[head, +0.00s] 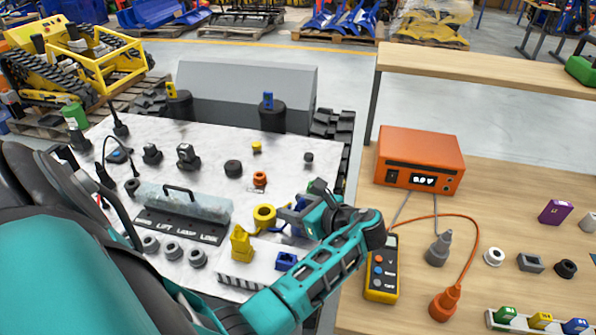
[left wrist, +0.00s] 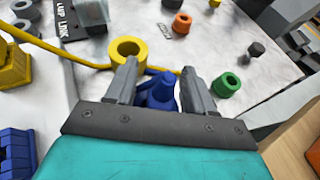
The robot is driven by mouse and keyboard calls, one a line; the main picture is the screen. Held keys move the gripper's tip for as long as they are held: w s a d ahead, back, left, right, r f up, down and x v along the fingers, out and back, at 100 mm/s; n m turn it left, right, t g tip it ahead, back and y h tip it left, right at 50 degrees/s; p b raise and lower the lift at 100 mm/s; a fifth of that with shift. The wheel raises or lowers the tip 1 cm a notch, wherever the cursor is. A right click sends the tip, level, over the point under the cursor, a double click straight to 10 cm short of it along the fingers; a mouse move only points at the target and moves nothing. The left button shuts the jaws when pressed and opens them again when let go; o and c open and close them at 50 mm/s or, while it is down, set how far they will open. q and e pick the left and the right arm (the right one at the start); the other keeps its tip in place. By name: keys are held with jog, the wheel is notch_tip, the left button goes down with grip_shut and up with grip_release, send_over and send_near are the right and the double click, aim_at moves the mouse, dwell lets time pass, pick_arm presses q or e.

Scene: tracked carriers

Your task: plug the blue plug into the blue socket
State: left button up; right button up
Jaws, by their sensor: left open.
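The blue plug (left wrist: 162,92) stands between the two fingers of my left gripper (left wrist: 160,84) in the left wrist view. The fingers are apart, one on each side of it, and I cannot tell whether either touches it. In the head view my left gripper (head: 297,214) is low over the right part of the marbled top and mostly hides the plug. The blue socket (head: 286,261) is a square block on a white box, in front of the gripper; it also shows at the lower left of the left wrist view (left wrist: 15,152). My right gripper is not in view.
A yellow block (head: 241,243) stands left of the blue socket. A yellow ring (head: 264,216) is close left of the gripper, with a yellow cable near it. A green ring (left wrist: 227,84) is close to the other finger. A wooden bench (head: 480,200) stands to the right.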

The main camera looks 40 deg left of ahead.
pick_arm(q)
jog(key=shift+d, duration=0.1)
jog(key=shift+c, duration=0.8)
grip_shut()
jog(key=shift+r, duration=0.1)
jog(key=shift+r, duration=0.45)
notch_tip(320, 180, up, 19)
jog(key=p, duration=0.1)
